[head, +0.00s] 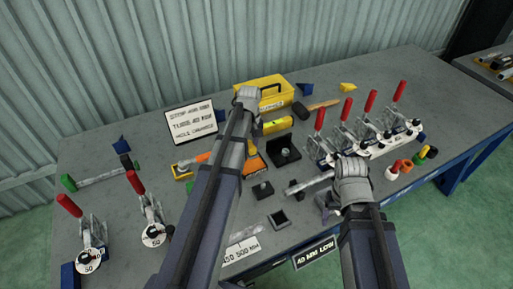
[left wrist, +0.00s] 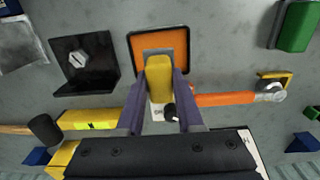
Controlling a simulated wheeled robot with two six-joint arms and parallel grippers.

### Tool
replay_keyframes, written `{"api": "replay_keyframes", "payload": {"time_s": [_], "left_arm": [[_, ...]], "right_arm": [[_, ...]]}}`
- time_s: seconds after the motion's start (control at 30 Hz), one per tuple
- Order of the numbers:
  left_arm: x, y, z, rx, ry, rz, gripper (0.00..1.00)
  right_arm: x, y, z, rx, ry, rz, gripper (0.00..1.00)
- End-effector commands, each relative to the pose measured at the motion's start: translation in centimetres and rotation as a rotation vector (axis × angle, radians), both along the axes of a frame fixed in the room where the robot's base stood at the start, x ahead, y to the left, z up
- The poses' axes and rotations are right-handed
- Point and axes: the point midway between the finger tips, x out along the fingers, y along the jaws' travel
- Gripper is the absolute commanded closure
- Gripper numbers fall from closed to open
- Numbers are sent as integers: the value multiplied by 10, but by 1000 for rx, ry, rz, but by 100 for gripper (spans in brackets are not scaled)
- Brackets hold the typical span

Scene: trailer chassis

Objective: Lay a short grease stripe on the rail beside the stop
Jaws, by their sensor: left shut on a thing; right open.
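My left gripper (left wrist: 160,100) is shut on a yellow, rounded, block-like thing (left wrist: 159,78) in the left wrist view. The held thing is over a black-edged orange pad (left wrist: 175,42); I cannot tell whether they touch. In the head view my left arm largely hides this gripper, and the pad (head: 256,163) shows beside it. My right gripper (head: 325,203) is open near the front of the bench, partly hidden by its own arm. A pale strip marked "450 500 MM" (head: 243,248) lies at the front edge. I cannot surely identify the rail, stop or grease.
A black bracket with a bolt (head: 284,150) stands right of the pad, also in the left wrist view (left wrist: 85,65). A yellow toolbox (head: 265,91), a hammer (head: 318,104) and a sign (head: 191,121) are behind. Red-handled clamps (head: 370,135) stand right, others (head: 150,215) left.

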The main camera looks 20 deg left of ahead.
Motion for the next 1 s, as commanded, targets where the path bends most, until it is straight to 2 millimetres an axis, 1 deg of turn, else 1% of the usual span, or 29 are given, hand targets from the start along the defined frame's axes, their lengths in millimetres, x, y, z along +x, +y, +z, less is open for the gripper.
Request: {"api": "replay_keyframes", "payload": {"time_s": [0.27,0.73,0.83,1.0], "left_arm": [[0,0,-10,0,0,-1,100],[0,-1,-55,0,0,-2,100],[0,-1,-60,0,0,-2,100],[0,-1,-60,0,0,-2,100]], "right_arm": [[0,0,-10,0,0,0,25],[0,0,-55,0,0,0,25],[0,0,-60,0,0,0,25],[0,0,-60,0,0,0,25]]}}
